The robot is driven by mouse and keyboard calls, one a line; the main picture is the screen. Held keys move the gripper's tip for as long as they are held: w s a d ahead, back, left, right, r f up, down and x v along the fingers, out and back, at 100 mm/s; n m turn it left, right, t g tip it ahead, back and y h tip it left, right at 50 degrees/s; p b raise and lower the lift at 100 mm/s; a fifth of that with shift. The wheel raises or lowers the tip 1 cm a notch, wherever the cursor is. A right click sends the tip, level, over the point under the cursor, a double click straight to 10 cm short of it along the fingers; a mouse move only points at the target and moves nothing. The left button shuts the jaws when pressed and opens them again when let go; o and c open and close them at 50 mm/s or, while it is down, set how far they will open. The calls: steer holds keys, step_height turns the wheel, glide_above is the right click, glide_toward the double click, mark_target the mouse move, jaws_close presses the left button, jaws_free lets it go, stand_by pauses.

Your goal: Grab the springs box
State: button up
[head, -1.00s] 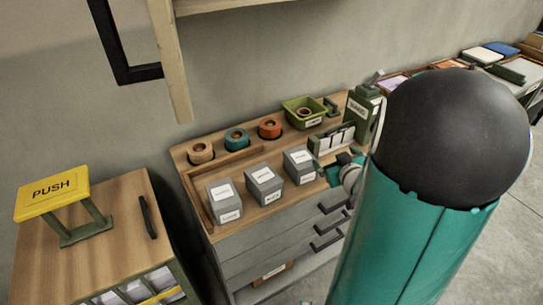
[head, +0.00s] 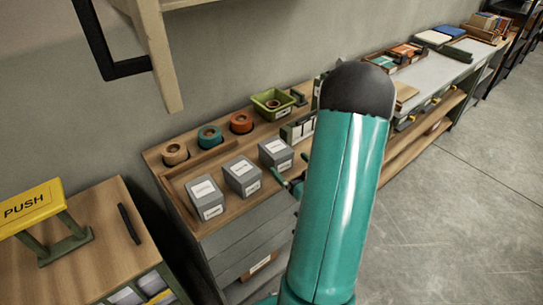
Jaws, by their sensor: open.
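Three grey lidded boxes with white labels stand in a row on the wooden top of a grey drawer cabinet: the left box (head: 205,197), the middle box (head: 242,175) and the right box (head: 276,154). Their labels are too small to read, so I cannot tell which is the springs box. My gripper (head: 284,182) is open, just in front of the right box and to the right of the middle box. It is mostly hidden behind my teal arm, and no box is seen between its fingers.
Tape rolls in tan, teal and orange (head: 241,122) and a green bin (head: 272,102) sit behind the boxes. A yellow PUSH stand (head: 30,200) is on the left cabinet. A long bench (head: 440,70) runs right. Open floor (head: 440,210) lies at right.

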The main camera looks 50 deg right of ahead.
mark_target(276, 147)
steer(key=w, duration=0.3)
steer(key=w+d, duration=0.1)
steer(key=w, duration=0.2)
steer(key=w+d, duration=0.1)
steer(key=w, duration=0.2)
steer(key=shift+w+d+r, duration=0.1)
steer(key=shift+w+d, duration=0.05)
steer(key=c, duration=1.2)
